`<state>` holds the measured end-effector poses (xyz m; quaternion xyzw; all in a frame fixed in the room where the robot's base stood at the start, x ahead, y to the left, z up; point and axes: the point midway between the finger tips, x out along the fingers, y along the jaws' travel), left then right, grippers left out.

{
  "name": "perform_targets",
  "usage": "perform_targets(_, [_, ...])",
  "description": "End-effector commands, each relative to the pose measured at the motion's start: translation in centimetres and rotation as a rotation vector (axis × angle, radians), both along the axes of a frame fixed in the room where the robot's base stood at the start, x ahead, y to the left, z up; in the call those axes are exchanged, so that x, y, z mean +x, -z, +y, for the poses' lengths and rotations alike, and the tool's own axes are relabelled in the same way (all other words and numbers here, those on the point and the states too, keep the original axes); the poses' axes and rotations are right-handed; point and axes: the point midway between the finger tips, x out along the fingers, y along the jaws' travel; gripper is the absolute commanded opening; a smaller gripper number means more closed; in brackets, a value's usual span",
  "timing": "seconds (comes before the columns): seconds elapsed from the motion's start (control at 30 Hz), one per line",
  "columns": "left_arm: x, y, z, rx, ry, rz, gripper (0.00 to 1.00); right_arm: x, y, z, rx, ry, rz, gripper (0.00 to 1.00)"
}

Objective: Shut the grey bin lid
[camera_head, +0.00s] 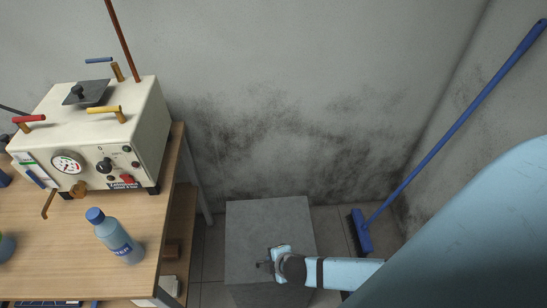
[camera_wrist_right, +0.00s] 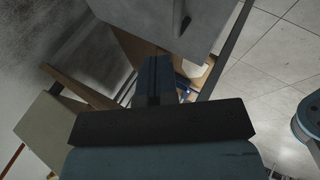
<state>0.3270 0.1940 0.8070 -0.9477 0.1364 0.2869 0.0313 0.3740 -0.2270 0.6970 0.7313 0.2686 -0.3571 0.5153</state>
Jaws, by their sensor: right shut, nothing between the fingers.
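The grey bin lid (camera_head: 255,222) shows in the head view as a flat, square grey surface on the floor side of the table. It looks level on the bin, whose front (camera_head: 262,296) shows just below. I cannot tell whether any gap is left under its edge. My right gripper (camera_head: 264,265) is shut and empty, over or against the front part of the lid; contact is not clear. In the right wrist view, the shut fingers (camera_wrist_right: 154,78) point at a grey surface (camera_wrist_right: 150,22), likely the bin. My left gripper is out of view.
A wooden table (camera_head: 60,225) stands left of the bin, holding a cream pneumatic unit (camera_head: 100,135) and a blue-capped bottle (camera_head: 115,238). A blue broom (camera_head: 440,145) leans in the right corner. A stained wall (camera_head: 290,110) stands close behind the bin.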

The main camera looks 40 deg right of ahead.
Motion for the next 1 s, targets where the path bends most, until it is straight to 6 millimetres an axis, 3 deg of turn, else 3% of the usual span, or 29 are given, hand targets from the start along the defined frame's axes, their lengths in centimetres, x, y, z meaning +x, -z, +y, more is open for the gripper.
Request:
perform_targets(0.03, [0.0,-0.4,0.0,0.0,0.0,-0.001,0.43,0.0,-1.6,0.0,0.001,-0.001,-0.002,0.0])
perform_targets(0.3, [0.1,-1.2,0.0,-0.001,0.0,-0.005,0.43,-0.1,-8.2,0.0,0.001,-0.001,-0.002,0.0])
perform_targets(0.5, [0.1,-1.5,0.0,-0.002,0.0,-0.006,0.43,0.0,-11.8,0.0,0.001,0.0,-0.001,0.0])
perform_targets(0.7, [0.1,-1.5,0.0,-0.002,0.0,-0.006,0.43,-0.1,-13.4,0.0,-0.001,-0.001,0.0,0.0])
perform_targets(1.0, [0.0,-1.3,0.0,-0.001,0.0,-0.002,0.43,-0.1,-13.6,0.0,-0.001,0.0,0.0,0.0])
